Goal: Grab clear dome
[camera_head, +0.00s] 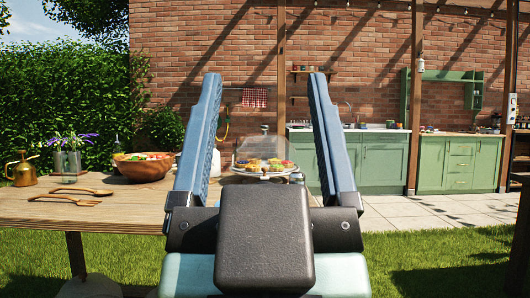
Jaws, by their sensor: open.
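A clear dome (263,145) stands on the table. It is faint and see-through, and it seems to cover small colourful food pieces (265,164) on a raised pale stand (286,172). My gripper (264,82) is open and empty in the middle of the view. In the picture, the dome and stand show between its two blue fingers, farther away. I cannot tell the exact distance. The lower part of the stand is hidden behind the black gripper body.
The wooden table (130,207) holds a wooden bowl of food (144,168), wooden servers (84,190), a glass vase of purple flowers (67,162) and a brass watering can (21,170). Green cabinets (385,162) stand beyond. Grass and paving lie to the right.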

